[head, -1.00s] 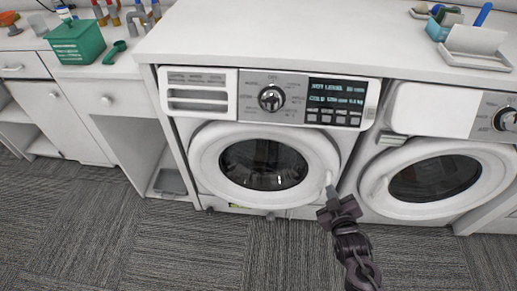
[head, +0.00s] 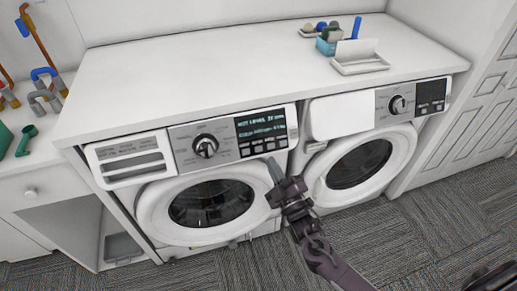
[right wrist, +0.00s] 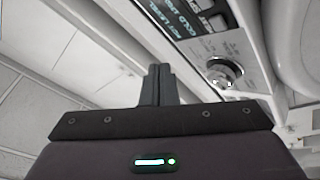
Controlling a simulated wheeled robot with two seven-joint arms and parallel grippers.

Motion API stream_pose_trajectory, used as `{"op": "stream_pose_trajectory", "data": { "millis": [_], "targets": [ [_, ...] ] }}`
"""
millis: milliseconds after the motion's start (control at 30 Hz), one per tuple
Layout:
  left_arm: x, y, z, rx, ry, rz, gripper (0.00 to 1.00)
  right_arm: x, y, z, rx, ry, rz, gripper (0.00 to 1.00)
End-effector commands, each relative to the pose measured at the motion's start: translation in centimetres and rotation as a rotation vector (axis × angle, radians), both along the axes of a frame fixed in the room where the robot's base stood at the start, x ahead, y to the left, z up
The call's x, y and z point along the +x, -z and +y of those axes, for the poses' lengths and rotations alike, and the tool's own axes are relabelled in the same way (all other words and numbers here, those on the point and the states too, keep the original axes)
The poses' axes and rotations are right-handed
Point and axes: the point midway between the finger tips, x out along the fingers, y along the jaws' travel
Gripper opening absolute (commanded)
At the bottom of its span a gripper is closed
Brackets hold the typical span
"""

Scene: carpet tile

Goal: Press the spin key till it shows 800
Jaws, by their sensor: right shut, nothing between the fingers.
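The left washer's control panel (head: 192,139) has a round dial (head: 205,146) and a dark display (head: 261,126) with blue text, too small to read surely. A row of small keys (head: 264,146) runs under the display; which one is the spin key I cannot tell. My right gripper (head: 274,170) is shut and empty, in front of the washer, just below the keys at the right of the door. In the right wrist view, the shut fingers (right wrist: 157,84) point toward the panel, with the display (right wrist: 182,22) and dial (right wrist: 224,71) beyond. My left gripper is not in view.
A second washer (head: 362,150) stands to the right under the same white countertop (head: 230,65). A white tray (head: 360,66) and a small blue box sit at the counter's back right. Carpet (head: 430,220) lies free in front.

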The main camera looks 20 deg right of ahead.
Motion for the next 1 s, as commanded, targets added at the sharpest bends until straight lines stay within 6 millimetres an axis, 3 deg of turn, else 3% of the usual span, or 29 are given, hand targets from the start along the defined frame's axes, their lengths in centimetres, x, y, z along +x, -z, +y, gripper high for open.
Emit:
{"op": "stream_pose_trajectory", "data": {
  "millis": [600,1000],
  "targets": [
    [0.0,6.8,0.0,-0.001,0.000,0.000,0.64,6.5,3.8,0.2,0.001,0.000,0.000,0.00],
    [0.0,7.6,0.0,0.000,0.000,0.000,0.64,7.8,3.9,0.3,0.002,0.000,0.002,0.00]
  ]
}}
